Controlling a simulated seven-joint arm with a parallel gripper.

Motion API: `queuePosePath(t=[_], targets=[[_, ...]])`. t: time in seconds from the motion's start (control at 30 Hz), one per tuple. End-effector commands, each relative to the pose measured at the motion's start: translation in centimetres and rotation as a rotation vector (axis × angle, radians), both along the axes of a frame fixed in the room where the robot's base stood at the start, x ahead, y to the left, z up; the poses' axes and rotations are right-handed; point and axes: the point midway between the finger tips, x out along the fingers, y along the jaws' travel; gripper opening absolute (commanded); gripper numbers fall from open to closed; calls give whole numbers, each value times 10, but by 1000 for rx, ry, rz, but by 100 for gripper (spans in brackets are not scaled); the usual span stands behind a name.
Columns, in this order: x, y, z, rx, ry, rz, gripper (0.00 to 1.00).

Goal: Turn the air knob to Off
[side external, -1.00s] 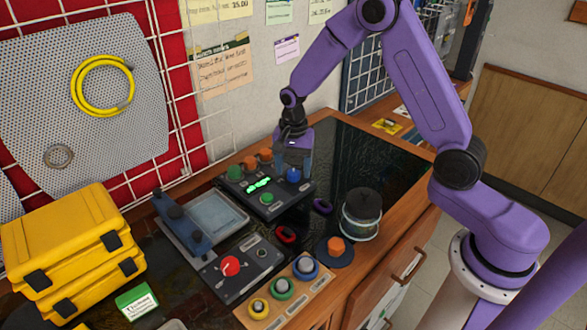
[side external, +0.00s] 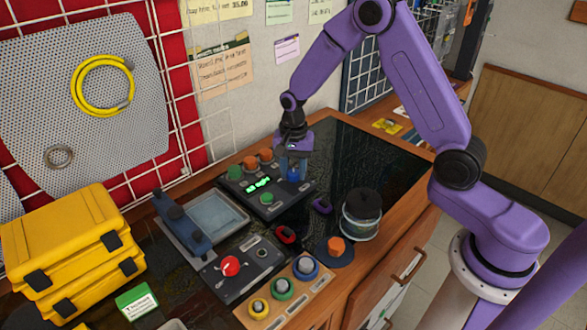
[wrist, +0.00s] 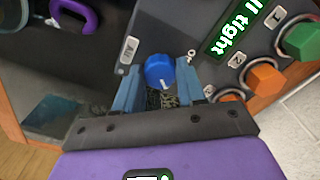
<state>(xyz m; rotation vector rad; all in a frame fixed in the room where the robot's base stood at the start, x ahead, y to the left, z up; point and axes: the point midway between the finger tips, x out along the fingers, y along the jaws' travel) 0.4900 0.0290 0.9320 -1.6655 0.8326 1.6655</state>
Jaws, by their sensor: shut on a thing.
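The blue knob (side external: 294,175) stands at the right end of a dark control panel (side external: 268,208) with a green lit display. In the wrist view the blue knob (wrist: 159,70) shows a small white mark on the edge facing my wrist. My gripper (side external: 293,171) points down over the panel. In the wrist view my gripper (wrist: 157,73) has its two blue fingers on either side of the knob, shut on it. The fingers partly hide the knob's sides.
Green and orange knobs (wrist: 265,79) line the panel's back edge, and a green knob (side external: 267,198) sits at its front. A red-knob panel (side external: 230,266), purple ring (side external: 322,205) and dark-lidded jar (side external: 361,216) stand nearby. The dark bench behind right is clear.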

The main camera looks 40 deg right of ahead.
Motion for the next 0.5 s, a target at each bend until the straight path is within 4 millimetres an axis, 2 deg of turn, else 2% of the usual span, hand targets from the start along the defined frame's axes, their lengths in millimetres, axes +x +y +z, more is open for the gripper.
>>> queuePosePath(t=[0.5], targets=[[0,0,0,0,1,414,9]])
